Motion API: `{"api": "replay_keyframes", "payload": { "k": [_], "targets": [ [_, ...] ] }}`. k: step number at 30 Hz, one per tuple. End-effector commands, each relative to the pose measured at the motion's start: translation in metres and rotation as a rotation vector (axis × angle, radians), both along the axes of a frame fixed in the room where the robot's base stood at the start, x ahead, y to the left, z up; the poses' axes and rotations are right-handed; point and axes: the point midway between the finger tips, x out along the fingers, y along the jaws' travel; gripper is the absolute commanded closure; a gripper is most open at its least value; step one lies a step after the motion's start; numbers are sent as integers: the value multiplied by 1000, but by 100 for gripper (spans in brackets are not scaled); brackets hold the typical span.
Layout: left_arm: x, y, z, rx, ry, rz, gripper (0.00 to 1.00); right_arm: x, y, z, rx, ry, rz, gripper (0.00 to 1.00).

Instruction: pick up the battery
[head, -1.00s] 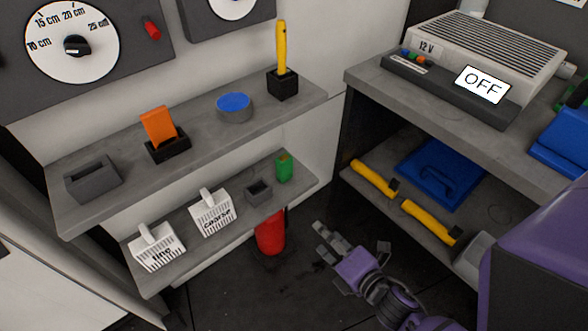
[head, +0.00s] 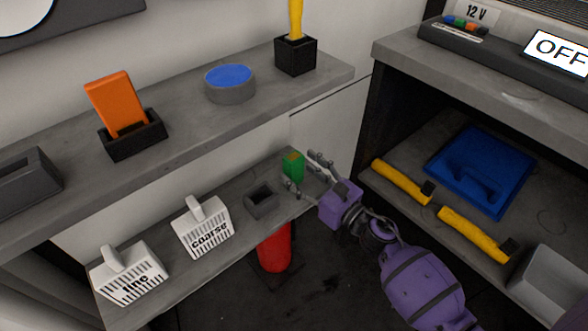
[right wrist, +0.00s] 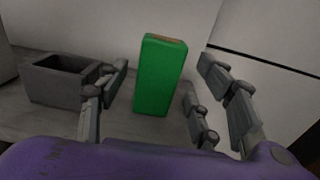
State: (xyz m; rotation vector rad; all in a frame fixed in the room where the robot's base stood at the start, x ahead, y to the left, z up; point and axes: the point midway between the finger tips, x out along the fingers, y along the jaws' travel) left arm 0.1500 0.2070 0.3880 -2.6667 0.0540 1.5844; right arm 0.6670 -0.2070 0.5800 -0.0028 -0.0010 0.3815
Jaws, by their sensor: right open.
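The battery, a green block with a brownish top (head: 292,165), stands upright near the right end of the lower shelf. It also shows in the right wrist view (right wrist: 160,78), between my spread fingers. My right gripper (head: 305,173) is open beside it, with its fingers reaching toward it from the right. I cannot tell whether any finger touches it. My left gripper is not in view.
A small grey open box (head: 261,201) stands left of the battery, close to one finger in the wrist view. The coarse block (head: 203,228) stands further left. A red cylinder (head: 274,248) is below the shelf.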

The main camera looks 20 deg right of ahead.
Motion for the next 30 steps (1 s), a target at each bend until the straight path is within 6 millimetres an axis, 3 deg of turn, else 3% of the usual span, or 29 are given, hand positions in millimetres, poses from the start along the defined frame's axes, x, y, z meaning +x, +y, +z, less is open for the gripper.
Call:
{"api": "replay_keyframes", "payload": {
  "k": [6,14,27,30],
  "targets": [
    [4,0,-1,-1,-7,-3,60,25,13,1,1,0,0,40],
    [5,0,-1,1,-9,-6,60,27,14,0,2,2,0,40],
    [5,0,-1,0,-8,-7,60,27,14,0,3,1,0,96],
    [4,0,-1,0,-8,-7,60,27,14,2,3,0,0,99]
  ]
}}
